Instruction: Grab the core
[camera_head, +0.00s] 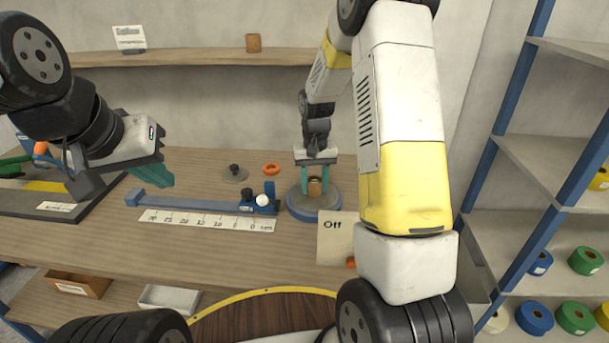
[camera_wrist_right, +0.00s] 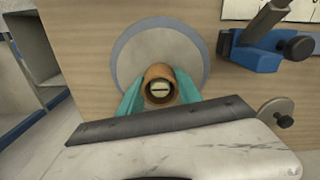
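A brown cardboard core (camera_head: 315,187) stands upright on a round grey disc with a blue rim (camera_head: 315,207) on the table. My right gripper (camera_head: 317,182) reaches down over it, with one teal finger on each side. In the right wrist view the core (camera_wrist_right: 159,86) sits between the two teal fingers (camera_wrist_right: 160,88), with a slotted pale post inside its hole. The fingers are very close to the core's sides; whether they press on it I cannot tell. My left gripper (camera_head: 150,174) hangs above the table's left side, away from the core; its finger opening is hidden.
A blue ruler fixture (camera_head: 190,203) with a white knob lies left of the disc. An orange ring (camera_head: 271,169) lies behind it. Another brown core (camera_head: 253,43) is on the wall shelf. Tape rolls (camera_head: 535,318) fill the right rack.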

